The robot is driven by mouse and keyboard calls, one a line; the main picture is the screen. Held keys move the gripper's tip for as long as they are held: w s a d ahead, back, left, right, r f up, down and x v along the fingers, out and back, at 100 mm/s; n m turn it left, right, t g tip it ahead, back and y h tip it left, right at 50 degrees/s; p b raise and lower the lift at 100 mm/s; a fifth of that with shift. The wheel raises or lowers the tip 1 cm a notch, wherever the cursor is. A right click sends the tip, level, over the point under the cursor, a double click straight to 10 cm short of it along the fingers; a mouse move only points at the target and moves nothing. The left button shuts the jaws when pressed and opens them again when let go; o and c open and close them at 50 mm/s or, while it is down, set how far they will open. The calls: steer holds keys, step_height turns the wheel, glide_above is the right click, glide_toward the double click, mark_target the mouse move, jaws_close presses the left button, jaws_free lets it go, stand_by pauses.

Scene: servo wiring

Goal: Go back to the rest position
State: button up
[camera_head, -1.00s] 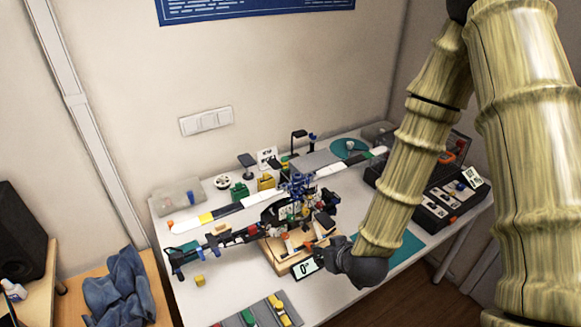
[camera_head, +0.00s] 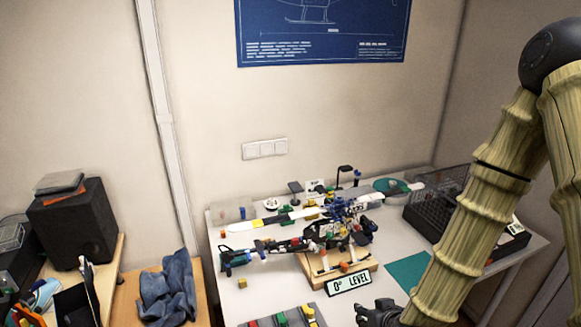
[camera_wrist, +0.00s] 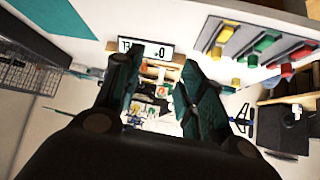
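My gripper (camera_head: 376,312) is at the bottom edge of the head view, in front of the table and lower right of the "0° LEVEL" sign (camera_head: 349,284). In the wrist view its two dark fingers (camera_wrist: 158,75) stand apart with nothing held between them. The model helicopter (camera_head: 318,236) sits on a wooden stand (camera_head: 345,276) on the white table (camera_head: 237,299), apart from my gripper. The wrist view is upside down and shows the sign (camera_wrist: 146,48) beyond the fingers.
A grey tray with coloured parts (camera_head: 283,319) lies at the table's front; it also shows in the wrist view (camera_wrist: 225,42). A teal mat (camera_head: 408,272) and a black mesh crate (camera_head: 440,211) are on the right. A speaker (camera_head: 76,225) and blue cloth (camera_head: 167,287) are at left.

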steer(key=s+d+f+m+g+h+b, duration=0.1)
steer(key=s+f+g, duration=0.8)
steer(key=s+f, duration=1.7)
steer(key=shift+s+d+f+m+b, duration=0.45)
steer(key=shift+s+d+b, duration=0.2)
steer(key=shift+b, duration=0.5)
steer(key=shift+o, duration=0.2)
